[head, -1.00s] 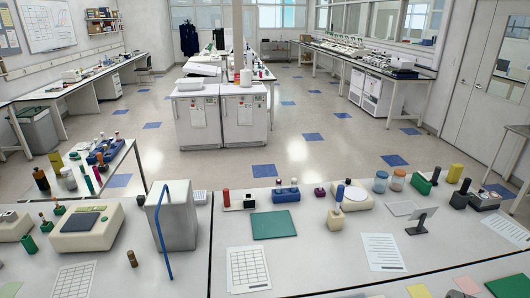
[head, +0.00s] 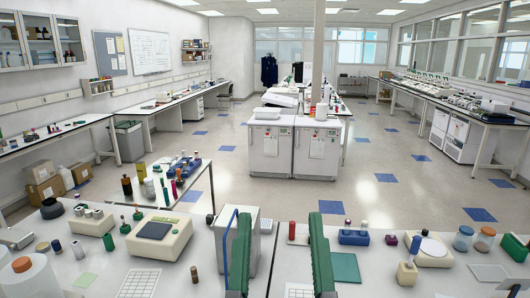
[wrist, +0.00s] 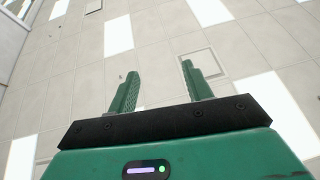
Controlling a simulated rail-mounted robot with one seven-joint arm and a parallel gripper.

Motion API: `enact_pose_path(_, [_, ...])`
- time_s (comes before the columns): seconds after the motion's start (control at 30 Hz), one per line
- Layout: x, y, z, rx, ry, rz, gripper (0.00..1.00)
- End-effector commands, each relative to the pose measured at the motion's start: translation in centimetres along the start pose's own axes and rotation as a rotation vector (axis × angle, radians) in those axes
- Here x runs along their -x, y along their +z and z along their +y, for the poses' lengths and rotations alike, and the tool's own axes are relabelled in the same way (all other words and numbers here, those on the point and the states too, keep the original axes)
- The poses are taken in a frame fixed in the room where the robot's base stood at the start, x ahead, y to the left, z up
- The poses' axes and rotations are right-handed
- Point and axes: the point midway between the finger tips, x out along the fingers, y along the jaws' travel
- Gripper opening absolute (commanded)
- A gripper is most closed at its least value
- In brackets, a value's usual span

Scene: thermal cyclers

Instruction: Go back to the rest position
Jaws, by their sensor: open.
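My gripper (head: 281,222) is in the lower middle of the head view, with its two green fingers pointing up and apart. It is open and nothing is between the fingers. In the wrist view the gripper (wrist: 158,85) shows the same two spread green fingers, with only ceiling tiles and light panels beyond them. The fingers hide part of the near bench (head: 268,270), including part of a grey box (head: 237,235) with a blue rod beside it.
The near bench carries a beige instrument (head: 155,236), a green mat (head: 344,267), a blue tube block (head: 354,237) and several bottles. Two white cabinets (head: 293,145) stand at the end of the middle bench. The floor (head: 405,205) around them is clear.

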Motion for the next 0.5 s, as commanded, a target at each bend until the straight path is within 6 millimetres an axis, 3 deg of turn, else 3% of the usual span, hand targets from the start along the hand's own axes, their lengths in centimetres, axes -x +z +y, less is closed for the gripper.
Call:
enact_pose_path(0.03, [2.4, -3.6, -1.8, -0.040, -0.034, 0.102, 0.50])
enact_pose_path(0.07, [2.7, -6.3, -2.3, -0.058, -0.045, 0.145, 0.50])
enact_pose_path(0.1, [0.0, -9.6, -1.8, -0.055, -0.037, 0.126, 0.50])
enact_pose_path(0.2, [-2.1, -13.2, -1.7, -0.061, -0.039, 0.120, 0.50])
enact_pose_path(0.33, [-3.6, -15.9, -1.6, -0.068, -0.041, 0.116, 0.50])
enact_pose_path(0.5, [-4.0, -16.5, -1.6, -0.072, -0.042, 0.114, 0.50])
